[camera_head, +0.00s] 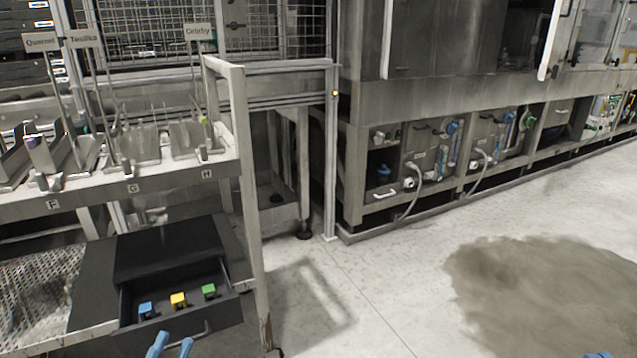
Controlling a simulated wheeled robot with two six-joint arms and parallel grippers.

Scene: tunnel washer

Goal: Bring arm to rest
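My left gripper (174,346) shows at the bottom edge, left of the middle. Its two blue fingertips are apart, with nothing seen between them. It is just in front of an open dark drawer (228,315). The drawer's handle is close to the right of the fingertips; I cannot tell whether they touch. My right gripper (598,354) shows only as a small blue tip at the bottom right edge, and the rest is out of view.
The drawer holds a blue block (146,309), a yellow block (179,299) and a green block (209,290). A labelled rack (140,178) with metal trays stands above. A rack post (251,220) rises right of the drawer. Open floor (400,285) lies right, with a dark stain (550,290).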

